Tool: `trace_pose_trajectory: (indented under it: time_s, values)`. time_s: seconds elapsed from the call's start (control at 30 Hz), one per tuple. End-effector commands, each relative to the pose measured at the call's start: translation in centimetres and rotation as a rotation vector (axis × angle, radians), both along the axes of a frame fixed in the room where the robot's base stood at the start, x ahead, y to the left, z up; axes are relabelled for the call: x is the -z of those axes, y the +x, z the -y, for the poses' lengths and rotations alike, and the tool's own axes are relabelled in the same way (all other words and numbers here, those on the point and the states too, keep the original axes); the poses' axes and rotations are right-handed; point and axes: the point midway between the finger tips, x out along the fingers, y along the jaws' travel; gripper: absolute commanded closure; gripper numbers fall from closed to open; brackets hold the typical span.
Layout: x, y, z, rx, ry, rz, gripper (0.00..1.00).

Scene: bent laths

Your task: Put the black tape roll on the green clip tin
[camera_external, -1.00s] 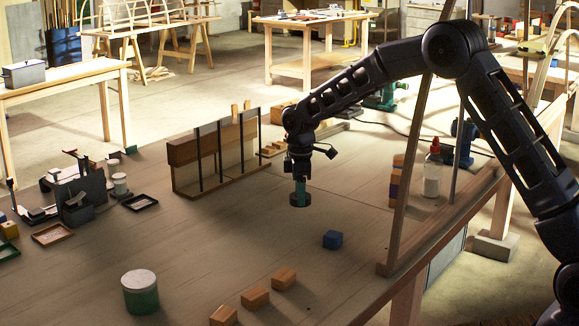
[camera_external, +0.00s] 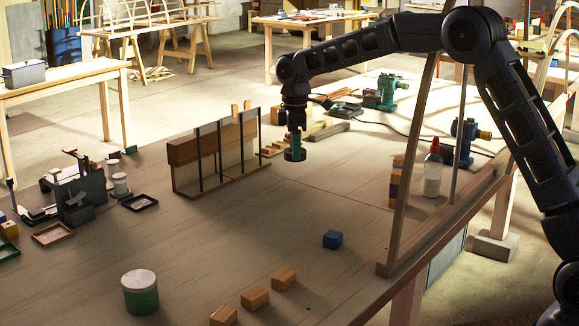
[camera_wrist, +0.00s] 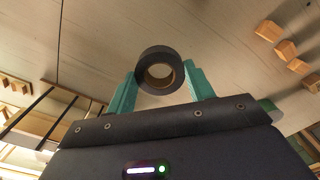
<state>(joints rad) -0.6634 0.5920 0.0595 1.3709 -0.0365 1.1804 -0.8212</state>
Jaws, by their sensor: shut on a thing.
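The black tape roll (camera_wrist: 159,52) is between the two teal fingers of my gripper (camera_wrist: 162,84) in the wrist view, its hole facing the camera. The green clip tin (camera_external: 140,292) stands upright at the front left of the table, with a pale lid and green lower body. The gripper is well behind and to the right of the tin and higher.
A wooden rack (camera_external: 216,153) stands behind. A glue bottle (camera_external: 433,172) stands by the leaning lath (camera_external: 409,175). The middle of the table is clear.

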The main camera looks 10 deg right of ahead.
Motion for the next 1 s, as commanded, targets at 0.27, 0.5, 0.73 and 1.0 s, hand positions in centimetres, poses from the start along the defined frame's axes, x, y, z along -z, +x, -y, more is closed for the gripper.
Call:
trace_pose_trajectory:
  time_s: [0.27,0.5,0.73,1.0]
  values:
    - [-1.5,-5.4,-9.5,-0.133,0.000,0.001,0.70]
    - [-3.1,-11.8,-17.8,-0.256,0.000,0.003,0.70]
    - [-4.4,-19.0,-24.8,-0.371,0.000,0.002,0.70]
    - [-6.1,-28.5,-31.6,-0.500,0.001,0.003,0.70]
